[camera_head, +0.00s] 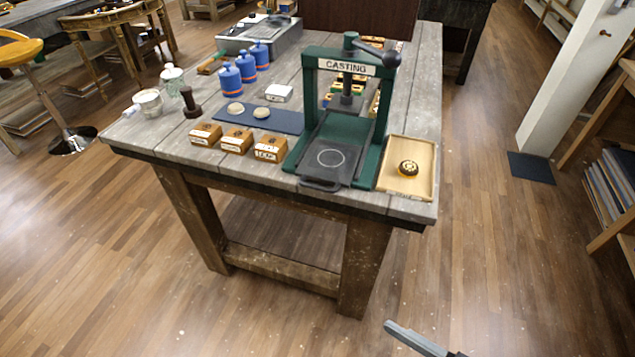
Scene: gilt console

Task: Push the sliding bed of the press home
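The press (308,98) is a green frame marked "CASTING", standing near the front right of the wooden bench. Its dark sliding bed (349,142) sticks out of the frame toward the bench's front edge. The bed carries a pale ring mark, and a handle (321,185) is at its front end. A dark screw and a lever with a round knob (391,59) top the press. A grey finger-like part of my gripper (415,340) shows at the bottom edge, low and in front of the bench, well apart from the press. The rest of it is out of frame.
A wooden tray (428,172) with a round dark-and-orange piece (407,168) lies right of the press. Several labelled wooden blocks (236,140) and a blue mat (285,119) lie left. Floor (250,325) before the bench is clear.

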